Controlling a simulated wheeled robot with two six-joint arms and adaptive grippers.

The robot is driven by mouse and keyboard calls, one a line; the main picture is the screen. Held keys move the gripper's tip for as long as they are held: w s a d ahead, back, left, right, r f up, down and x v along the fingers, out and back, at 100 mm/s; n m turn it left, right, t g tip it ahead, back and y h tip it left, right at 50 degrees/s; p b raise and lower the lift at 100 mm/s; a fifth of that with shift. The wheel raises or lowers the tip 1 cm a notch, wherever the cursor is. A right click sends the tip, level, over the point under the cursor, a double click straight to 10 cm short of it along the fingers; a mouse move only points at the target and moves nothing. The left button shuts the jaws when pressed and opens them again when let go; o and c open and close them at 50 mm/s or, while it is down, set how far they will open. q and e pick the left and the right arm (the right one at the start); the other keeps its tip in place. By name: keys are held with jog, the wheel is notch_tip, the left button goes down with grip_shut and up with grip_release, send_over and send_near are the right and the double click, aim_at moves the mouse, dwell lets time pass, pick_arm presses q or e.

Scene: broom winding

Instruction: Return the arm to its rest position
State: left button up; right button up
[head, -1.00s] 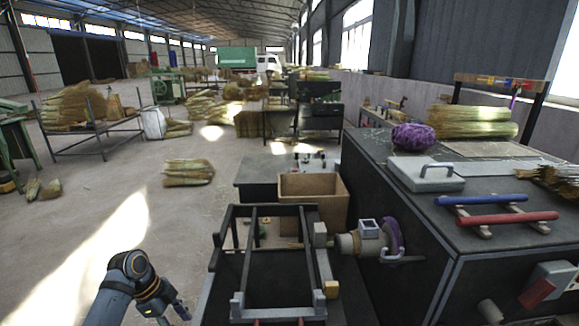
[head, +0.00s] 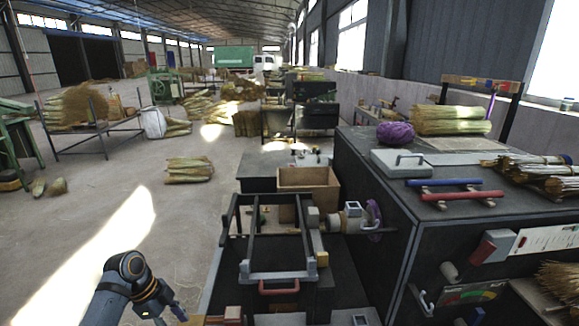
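My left arm comes in at the lower left of the head view, over the bare floor. Its gripper (head: 170,317) points down and to the right at the bottom edge, just left of the dark winding frame (head: 243,225). Its two fingers look spread apart, with nothing seen between them; the tips are partly at the picture's edge. My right gripper is not in view.
The black workbench (head: 385,215) fills the right side, with a purple twine ball (head: 396,133), straw bundles (head: 450,121) and blue and red handles (head: 462,195) on top. The floor (head: 130,190) at left is largely clear.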

pick_arm(q)
jog(key=s+d+f+n+t+y, duration=0.1)
jog(key=s+d+f+n+y, duration=0.1)
jog(key=s+d+f+n, duration=0.35)
jog(key=s+r+n+t+y, duration=0.3)
jog(key=s+n, duration=0.8)
jog(key=s, duration=0.3)
jog(key=s+a+f+g+b, duration=0.1)
jog(key=s+a+f+b, duration=0.15)
jog(key=f, duration=1.45)
jog(key=s+a+f+g+b, duration=0.1)
jog(key=f+b, duration=0.2)
jog(key=f, duration=1.4)
jog(key=s+f+g+b, duration=0.1)
jog(key=s+f+b, duration=0.3)
jog(key=s+f, duration=1.3)
jog(key=shift+s+a+f, duration=0.35)
jog(key=shift+f, duration=0.55)
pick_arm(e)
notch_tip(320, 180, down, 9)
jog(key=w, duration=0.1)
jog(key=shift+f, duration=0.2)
